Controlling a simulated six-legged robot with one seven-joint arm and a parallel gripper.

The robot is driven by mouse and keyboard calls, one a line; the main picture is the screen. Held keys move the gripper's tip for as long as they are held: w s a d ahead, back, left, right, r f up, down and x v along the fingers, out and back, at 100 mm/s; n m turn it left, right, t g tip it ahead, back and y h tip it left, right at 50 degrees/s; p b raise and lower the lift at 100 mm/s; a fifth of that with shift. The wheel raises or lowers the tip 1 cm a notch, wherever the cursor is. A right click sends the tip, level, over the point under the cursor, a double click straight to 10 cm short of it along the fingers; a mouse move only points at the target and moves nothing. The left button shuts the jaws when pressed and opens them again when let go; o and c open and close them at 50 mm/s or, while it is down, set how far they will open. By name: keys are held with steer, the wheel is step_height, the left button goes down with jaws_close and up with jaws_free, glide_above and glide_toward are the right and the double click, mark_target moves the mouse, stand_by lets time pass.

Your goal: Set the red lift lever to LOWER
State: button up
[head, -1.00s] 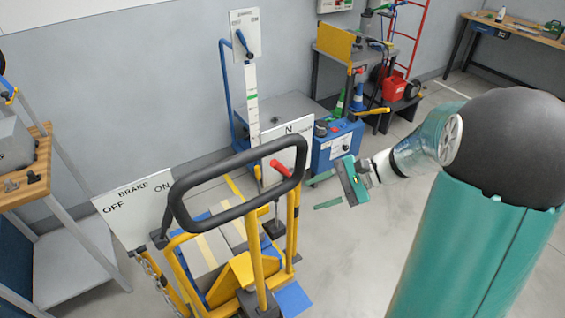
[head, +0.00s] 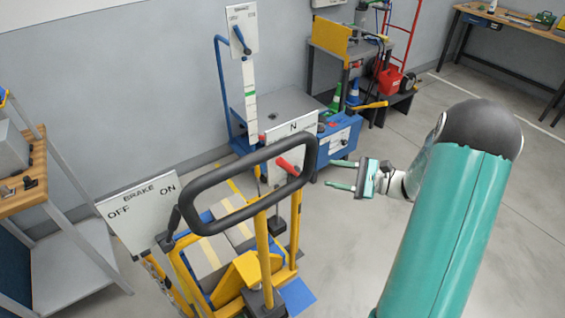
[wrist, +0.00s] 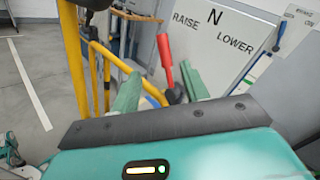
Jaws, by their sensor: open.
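The red lift lever (head: 289,166) stands in front of a white placard (head: 306,127) on the yellow cart. In the wrist view the lever (wrist: 165,50) points up and slightly left, below a placard (wrist: 243,30) reading RAISE, N and LOWER. Its tip lies left of the N in this slanted view; its exact setting is hard to tell. My gripper (head: 337,175) is open and empty, right of the lever with a gap between them. In the wrist view the lever appears between the gripper fingers (wrist: 160,76), beyond their tips.
The cart's black handle loop (head: 185,205) rises in front of the lever. A BRAKE OFF/ON placard (head: 135,208) is on its left. A blue unit (head: 340,145) with a yellow handle stands behind. Open floor (head: 345,255) lies right of the cart.

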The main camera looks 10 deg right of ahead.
mark_target(287, 164)
steer(key=x, duration=1.4)
steer(key=shift+w+d+f, duration=0.1)
steer(key=shift+w, duration=0.15)
jaws_close()
